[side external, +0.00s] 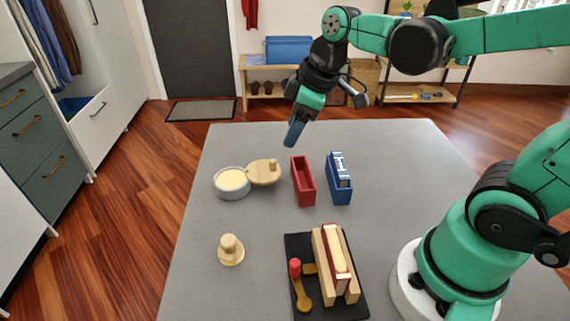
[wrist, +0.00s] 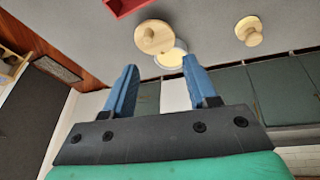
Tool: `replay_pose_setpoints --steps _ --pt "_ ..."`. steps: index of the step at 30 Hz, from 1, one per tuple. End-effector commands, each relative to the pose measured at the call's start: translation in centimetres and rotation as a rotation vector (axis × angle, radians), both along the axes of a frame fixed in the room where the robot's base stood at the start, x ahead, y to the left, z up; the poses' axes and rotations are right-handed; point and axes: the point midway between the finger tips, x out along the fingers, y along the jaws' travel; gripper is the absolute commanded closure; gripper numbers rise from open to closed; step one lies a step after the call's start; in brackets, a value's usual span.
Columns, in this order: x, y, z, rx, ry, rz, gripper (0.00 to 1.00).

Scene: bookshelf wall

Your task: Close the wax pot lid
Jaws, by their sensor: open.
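The wax pot (side external: 232,190) is a round white pot with pale yellow wax showing, on the left of the table in the side view. Its round wooden lid (side external: 260,175), with a small knob, sits off to the right of the opening, level with the rim and touching or overlapping it. In the wrist view the lid (wrist: 148,40) partly hides the pot (wrist: 170,58). My gripper (side external: 290,143) is above the table, behind and right of the lid, pointing down. Its blue fingers are apart and empty in the wrist view (wrist: 160,70).
A red open box (side external: 302,182) and a blue box (side external: 340,182) with things inside stand right of the lid. A wooden knobbed piece (side external: 231,250) stands in front of the pot. A black tray (side external: 325,310) holds wooden blocks and a brush-like tool. The table behind the pot is clear.

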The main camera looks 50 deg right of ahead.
Motion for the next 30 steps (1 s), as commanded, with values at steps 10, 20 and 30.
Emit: replay_pose_setpoints --steps 10,20,30 --pt "4.9 -2.1 -3.2 0.050 0.109 0.817 0.48" --pt "5.7 -2.4 -5.6 0.097 0.075 1.065 0.48" --pt "5.6 -0.8 -9.4 0.095 0.075 1.063 0.48"
